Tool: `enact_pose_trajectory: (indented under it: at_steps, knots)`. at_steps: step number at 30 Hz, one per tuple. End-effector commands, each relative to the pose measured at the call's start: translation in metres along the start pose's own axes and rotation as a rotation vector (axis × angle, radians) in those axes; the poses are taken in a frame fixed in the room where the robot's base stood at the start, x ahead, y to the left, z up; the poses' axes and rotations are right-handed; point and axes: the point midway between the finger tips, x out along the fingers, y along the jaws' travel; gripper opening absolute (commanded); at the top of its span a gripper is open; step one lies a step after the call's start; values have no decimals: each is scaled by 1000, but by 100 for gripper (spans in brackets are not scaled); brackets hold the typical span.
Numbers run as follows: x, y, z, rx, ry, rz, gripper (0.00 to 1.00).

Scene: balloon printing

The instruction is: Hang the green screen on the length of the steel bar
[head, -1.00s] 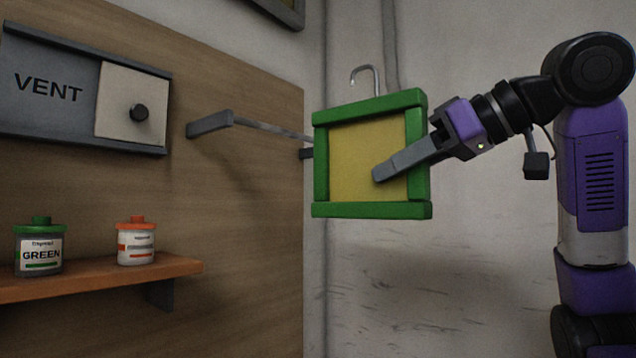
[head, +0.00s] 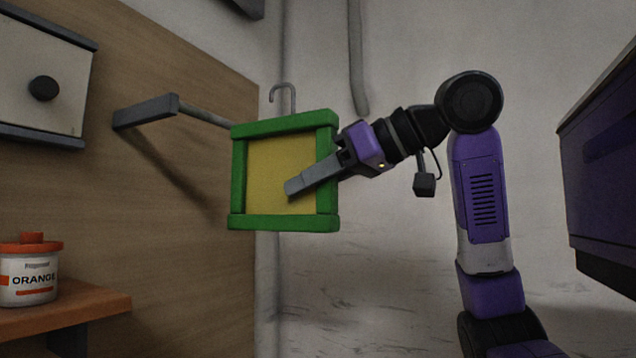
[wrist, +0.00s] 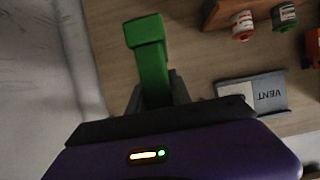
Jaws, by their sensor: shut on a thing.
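The green screen (head: 284,121) is a square green frame around a yellow mesh, with a grey hook standing up from its top. My gripper (head: 300,186) is shut on its right side bar and holds it upright in the air. In the wrist view the held green bar (wrist: 151,62) sticks out between the fingers. The steel bar (head: 203,112) runs from a grey bracket on the wooden panel towards the screen. Its far part is hidden behind the screen's top left. The hook shows to the right of the visible bar and apart from it.
A vent box (head: 45,80) with a knob is on the panel at upper left. An orange-lidded jar (head: 30,272) stands on the shelf (head: 95,303) below; a green jar (wrist: 284,17) shows in the wrist view. A dark purple box-like body (head: 600,180) is at right.

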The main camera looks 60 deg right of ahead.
Motion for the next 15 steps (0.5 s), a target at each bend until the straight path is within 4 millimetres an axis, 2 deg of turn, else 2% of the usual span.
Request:
enact_pose_trajectory:
  at_steps: [15]
  knots:
    - [34, 0, -15, 0, 1, -1, 0]
